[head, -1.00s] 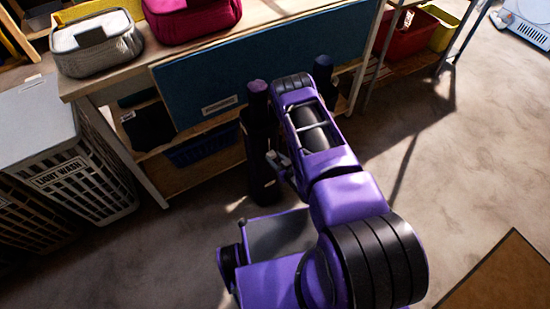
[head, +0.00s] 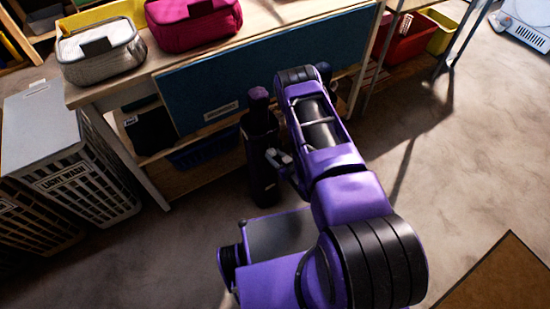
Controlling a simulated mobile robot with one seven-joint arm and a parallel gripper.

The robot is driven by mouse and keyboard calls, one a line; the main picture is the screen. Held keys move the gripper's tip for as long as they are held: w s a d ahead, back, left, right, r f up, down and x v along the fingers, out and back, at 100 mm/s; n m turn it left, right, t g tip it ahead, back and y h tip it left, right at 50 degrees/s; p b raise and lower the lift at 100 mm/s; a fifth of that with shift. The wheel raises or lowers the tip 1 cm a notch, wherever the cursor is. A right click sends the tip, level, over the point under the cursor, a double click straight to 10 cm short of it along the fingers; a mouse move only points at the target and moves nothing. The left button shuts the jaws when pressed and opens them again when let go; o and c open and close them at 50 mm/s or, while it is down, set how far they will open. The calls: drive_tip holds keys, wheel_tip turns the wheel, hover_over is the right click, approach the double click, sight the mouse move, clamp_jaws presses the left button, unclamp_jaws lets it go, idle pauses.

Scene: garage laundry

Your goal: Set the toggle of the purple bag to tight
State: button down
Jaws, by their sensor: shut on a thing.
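A tall, narrow dark purple bag (head: 262,165) stands upright on the floor in front of the workbench, with a lighter purple top end (head: 258,96). My gripper (head: 278,158), small and grey, is at the bag's right side about halfway up. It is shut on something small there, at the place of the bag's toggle. The toggle itself is too small and too covered to make out, so its setting cannot be told. My arm hides the area just right of the bag.
A second dark upright item (head: 325,71) shows partly behind my arm. The workbench (head: 140,82) carries a grey case (head: 100,55) and a magenta case (head: 193,27). A laundry basket (head: 85,180) stands at left. Floor is clear at right, up to a brown mat (head: 500,280).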

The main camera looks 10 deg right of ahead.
wheel_tip(320, 180, up, 3)
drive_tip(key=shift+r+p, duration=0.1)
drive_tip(key=shift+p, duration=0.4)
drive_tip(key=shift+w, duration=0.1)
drive_tip(key=shift+c, duration=2.2)
unclamp_jaws()
